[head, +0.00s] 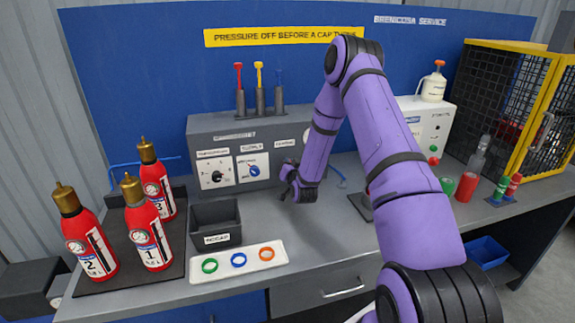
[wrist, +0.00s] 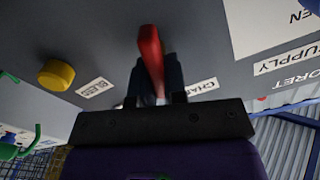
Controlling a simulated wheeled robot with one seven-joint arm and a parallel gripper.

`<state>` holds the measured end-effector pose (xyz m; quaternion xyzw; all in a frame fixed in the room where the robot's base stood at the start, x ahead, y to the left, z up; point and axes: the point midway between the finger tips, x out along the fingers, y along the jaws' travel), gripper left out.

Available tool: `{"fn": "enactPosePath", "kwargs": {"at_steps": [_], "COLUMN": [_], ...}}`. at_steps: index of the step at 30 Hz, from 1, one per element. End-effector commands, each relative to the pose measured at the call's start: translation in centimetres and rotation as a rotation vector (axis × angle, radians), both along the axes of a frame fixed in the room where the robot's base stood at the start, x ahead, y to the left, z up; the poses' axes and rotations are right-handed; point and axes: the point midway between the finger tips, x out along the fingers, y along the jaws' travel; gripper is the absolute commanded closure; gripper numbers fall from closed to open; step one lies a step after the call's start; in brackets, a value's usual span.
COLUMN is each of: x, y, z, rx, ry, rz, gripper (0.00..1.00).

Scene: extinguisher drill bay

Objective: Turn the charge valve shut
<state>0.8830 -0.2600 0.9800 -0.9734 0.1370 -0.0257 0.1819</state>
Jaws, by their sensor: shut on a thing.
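The charge valve's red handle (wrist: 150,48) shows in the wrist view, standing out from a grey panel beside a partly covered label starting "CHA". My gripper (wrist: 157,80) is shut on this handle, with a dark finger on either side of it. In the head view my gripper (head: 290,182) is at the right part of the front of the grey console (head: 222,130). There the valve handle is hidden behind my gripper and arm. The handle's exact turn angle is hard to tell.
A yellow knob (wrist: 56,75) is on the same panel. The console has a dial (head: 215,175) and a blue knob (head: 253,170). A dark bin (head: 215,222), a white tray (head: 222,270) with coloured rings and red extinguishers (head: 88,245) stand to the left. A yellow-framed cage (head: 540,105) is at right.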

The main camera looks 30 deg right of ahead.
Motion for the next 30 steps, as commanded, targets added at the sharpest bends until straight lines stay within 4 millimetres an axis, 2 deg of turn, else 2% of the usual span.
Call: {"fn": "enactPosePath", "kwargs": {"at_steps": [30], "x": [-0.3], "y": [-1.1], "z": [-1.1], "rx": [0.910], "ry": [-0.261], "rz": [-0.003], "gripper": [1.00]}}
